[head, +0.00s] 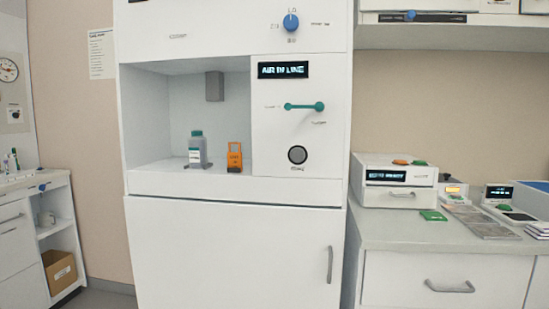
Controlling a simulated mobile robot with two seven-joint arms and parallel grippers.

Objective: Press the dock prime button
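A round dark button (297,154) with a pale ring sits low on the front panel of the white dock cabinet (220,187). A small label under it is too blurred to read surely. Above it is a teal lever handle (304,106), lying level. A black display (283,70) at the top of the panel reads "AIR IN LINE". In the open bay left of the panel stand a grey bottle (197,150) with a green-grey cap and an orange holder (234,157). Neither of my grippers is in view.
A blue knob (291,22) is above the display. A counter (400,234) at the right holds a white device (395,180), a green block (433,215) and small instruments. A shelf unit with a cardboard box (60,271) is at the left. Space before the panel looks clear.

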